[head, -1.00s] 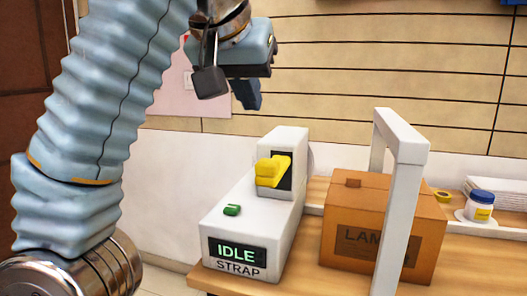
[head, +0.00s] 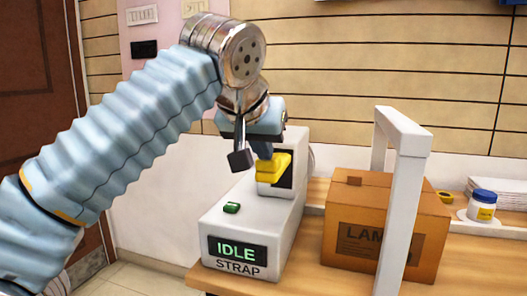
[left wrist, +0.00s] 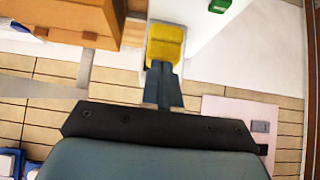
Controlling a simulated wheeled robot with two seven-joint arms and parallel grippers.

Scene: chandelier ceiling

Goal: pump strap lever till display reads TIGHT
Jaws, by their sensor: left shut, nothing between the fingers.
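The white strap machine (head: 245,215) stands on the wooden table. Its display (head: 237,250) reads IDLE, above the label STRAP. The yellow lever (head: 273,169) sticks out of a dark slot in the machine's raised back part, and a green button (head: 231,208) is on its top. My left gripper (head: 263,150) is shut and empty, its fingertips just above the yellow lever. In the left wrist view the shut fingers (left wrist: 163,88) reach the edge of the yellow lever (left wrist: 165,45); I cannot tell whether they touch. My right gripper is not in view.
A cardboard box (head: 385,230) marked LAM, partly hidden by a white arch (head: 403,190), stands right of the machine. A white jar with a blue lid (head: 482,206), a yellow tape roll (head: 445,197) and stacked paper (head: 500,190) lie farther right. Free floor shows left of the table.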

